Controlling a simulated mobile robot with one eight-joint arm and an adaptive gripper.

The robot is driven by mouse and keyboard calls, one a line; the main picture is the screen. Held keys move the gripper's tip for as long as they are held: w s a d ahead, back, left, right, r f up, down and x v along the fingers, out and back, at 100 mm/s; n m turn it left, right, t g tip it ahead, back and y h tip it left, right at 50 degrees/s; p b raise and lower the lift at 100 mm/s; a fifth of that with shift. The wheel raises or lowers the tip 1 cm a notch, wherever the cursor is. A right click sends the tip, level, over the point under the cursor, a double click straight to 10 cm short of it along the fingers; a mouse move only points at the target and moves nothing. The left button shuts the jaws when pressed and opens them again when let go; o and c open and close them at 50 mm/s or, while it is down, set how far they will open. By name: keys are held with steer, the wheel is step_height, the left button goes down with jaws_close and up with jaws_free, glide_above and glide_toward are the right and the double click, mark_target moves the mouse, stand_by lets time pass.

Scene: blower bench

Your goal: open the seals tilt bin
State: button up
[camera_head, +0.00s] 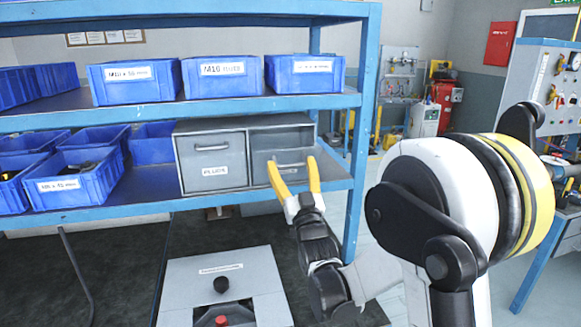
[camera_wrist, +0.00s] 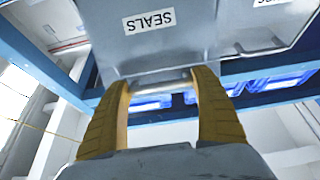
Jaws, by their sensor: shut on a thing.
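The seals tilt bin (camera_head: 260,168) is the right one of two grey bins in a grey cabinet on the blue rack's middle shelf. Its front leans outward, with an opening above it, so it stands partly tilted open. In the wrist view the bin front (camera_wrist: 185,45) carries an upside-down SEALS label. My gripper (camera_head: 293,167) is at this front, its yellow fingers shut on the bin's handle (camera_wrist: 160,86). The fingers hide part of the bin front in the head view.
The plugs bin (camera_head: 213,163) beside it is closed. Blue bins (camera_head: 86,178) stand left on the same shelf, with more (camera_head: 222,77) above. A blue rack post (camera_head: 362,130) stands close to the right. A grey box with knobs (camera_head: 222,275) lies below.

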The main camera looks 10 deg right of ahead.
stand_by(0.3)
steer(key=o, duration=1.4)
steer(key=shift+o, duration=0.2)
steer(key=v, duration=0.7)
steer(key=shift+s, duration=0.3)
steer(key=s+f+g, duration=0.4)
steer(key=s+g, duration=0.1)
steer(key=s, duration=0.4)
steer(key=s+f+g, duration=0.4)
steer(key=s+g, duration=0.2)
steer(key=s, duration=0.3)
steer(key=s+f+g, duration=0.5)
steer(key=s, duration=0.5)
